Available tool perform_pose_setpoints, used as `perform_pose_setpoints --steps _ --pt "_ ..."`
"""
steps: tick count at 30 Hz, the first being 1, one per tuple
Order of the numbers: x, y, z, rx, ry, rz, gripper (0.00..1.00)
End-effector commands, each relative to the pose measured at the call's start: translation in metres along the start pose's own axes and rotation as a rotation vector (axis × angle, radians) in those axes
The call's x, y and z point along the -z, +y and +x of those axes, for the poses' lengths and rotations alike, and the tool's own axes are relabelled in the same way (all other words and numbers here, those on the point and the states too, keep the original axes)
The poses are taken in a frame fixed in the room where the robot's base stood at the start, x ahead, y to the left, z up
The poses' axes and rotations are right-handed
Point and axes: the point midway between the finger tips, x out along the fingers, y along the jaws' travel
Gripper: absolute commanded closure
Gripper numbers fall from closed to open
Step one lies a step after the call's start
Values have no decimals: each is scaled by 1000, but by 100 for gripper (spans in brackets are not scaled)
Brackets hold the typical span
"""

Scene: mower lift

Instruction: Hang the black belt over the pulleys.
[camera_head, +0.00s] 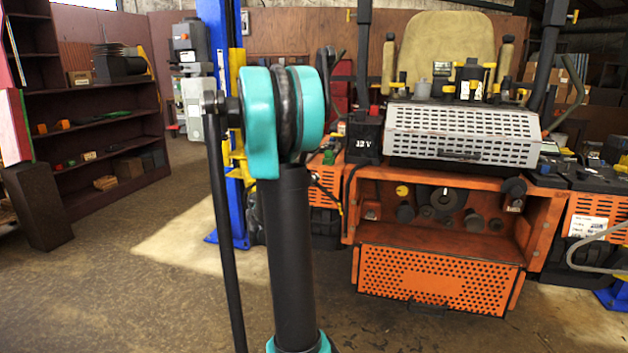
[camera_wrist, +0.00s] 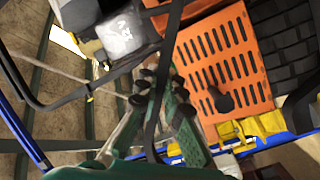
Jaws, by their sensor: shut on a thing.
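My gripper (camera_wrist: 160,90) shows in the wrist view, with green fingers and dark tips on both sides of a black belt (camera_wrist: 174,28). It is shut on the belt, which runs up from between the fingers to the top edge. In the head view my teal and black arm fills the foreground, and I cannot make out the gripper there. The orange mower (camera_head: 345,215) stands ahead with an open front bay. Several dark round parts, which look like the pulleys (camera_head: 430,200), sit on its back wall. I cannot tell which ones are the pulleys in the wrist view.
An orange perforated panel (camera_head: 435,280) hangs below the bay, and a grey slotted cover (camera_head: 462,133) sits above it. Blue lift posts (camera_head: 222,215) stand beside the mower. A dark shelf (camera_head: 100,143) stands at the left. Floor is clear between shelf and lift.

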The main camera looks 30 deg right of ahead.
Motion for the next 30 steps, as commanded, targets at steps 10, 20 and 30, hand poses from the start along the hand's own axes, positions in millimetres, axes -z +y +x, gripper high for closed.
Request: perform_pose_setpoints --steps 10,20,30 --pt "-5 4 -18 0 0 0 100" --pt "-9 7 -35 1 1 0 100" --pt "-12 9 -46 0 1 0 100"
